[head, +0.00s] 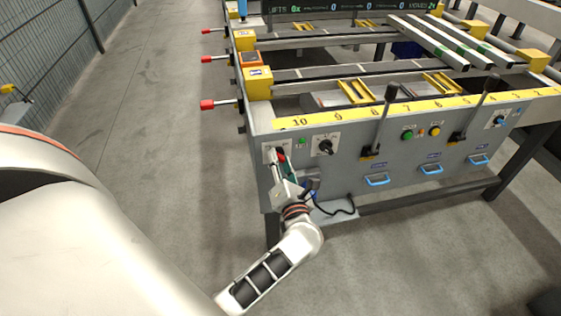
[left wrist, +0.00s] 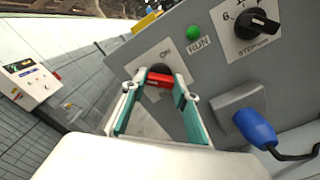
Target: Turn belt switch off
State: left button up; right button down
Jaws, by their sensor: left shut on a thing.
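The belt switch shows in the left wrist view as a red handle (left wrist: 159,80) on a pale plate marked ON, on the grey front panel. In the head view the red handle (head: 281,157) sits at the left end of the panel. My left gripper (head: 281,163) reaches up to it from below. In the left wrist view the fingers of the left gripper (left wrist: 159,77) are on either side of the red handle, shut on it. The fingers hide part of the plate, including any lower marking. My right gripper is not in view.
A green RUN light (left wrist: 193,31) and black selector knob (left wrist: 257,22) are close by on the right. A blue plug (left wrist: 255,128) with a black cable sticks out below them. Two levers, such as the nearer one (head: 384,118), stand farther right. Floor at left is clear.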

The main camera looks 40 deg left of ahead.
pick_arm(q)
jog(key=o, duration=1.1)
jog(key=shift+d, duration=0.1)
jog(key=v, duration=0.7)
jog(key=shift+s+d, duration=0.1)
jog(key=shift+s, duration=0.1)
